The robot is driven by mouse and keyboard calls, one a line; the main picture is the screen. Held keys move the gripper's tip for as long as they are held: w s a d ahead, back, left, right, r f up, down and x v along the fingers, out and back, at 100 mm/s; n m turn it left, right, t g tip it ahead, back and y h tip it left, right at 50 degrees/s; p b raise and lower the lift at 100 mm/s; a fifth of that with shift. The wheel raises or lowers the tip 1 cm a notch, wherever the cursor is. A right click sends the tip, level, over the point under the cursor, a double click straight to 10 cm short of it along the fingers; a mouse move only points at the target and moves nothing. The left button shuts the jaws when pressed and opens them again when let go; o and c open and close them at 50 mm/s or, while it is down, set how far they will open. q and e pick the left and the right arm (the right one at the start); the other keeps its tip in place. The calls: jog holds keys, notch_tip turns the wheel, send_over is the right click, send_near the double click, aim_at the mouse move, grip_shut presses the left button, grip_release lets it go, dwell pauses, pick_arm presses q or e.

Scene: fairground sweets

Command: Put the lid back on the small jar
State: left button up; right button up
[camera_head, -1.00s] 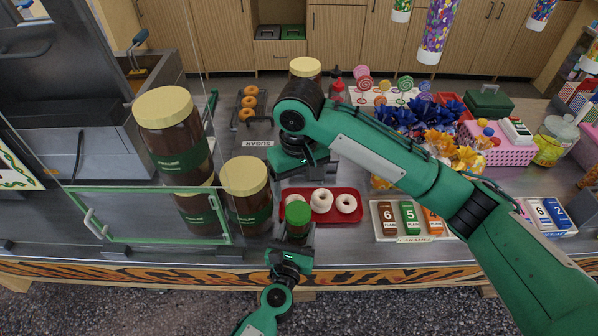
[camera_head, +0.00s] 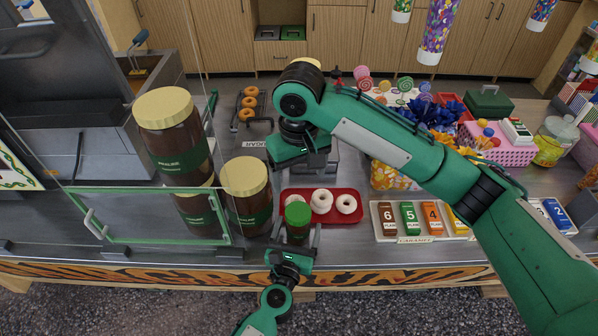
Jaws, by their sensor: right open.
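My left gripper (camera_head: 296,233) comes from the front edge. Its fingers stand either side of the jar with a visible gap, so it looks open around it. My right gripper (camera_head: 303,168) is open above the counter, behind the small jar and apart from it. Its fingers are partly hidden by its own body.
Large brown jars with cream lids (camera_head: 245,177) stand close on the left, by a green-framed glass panel (camera_head: 150,240). The red tray (camera_head: 352,217) of white donuts and the caramel rack (camera_head: 385,237) lie to the right. A rack of donuts (camera_head: 250,103) is behind.

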notch_tip(320, 180, down, 4)
jog(key=b, duration=0.4)
jog(key=shift+f, duration=0.1)
pick_arm(q)
jog(key=v, duration=1.3)
jog(key=shift+s+a, duration=0.2)
jog(key=shift+s, duration=0.15)
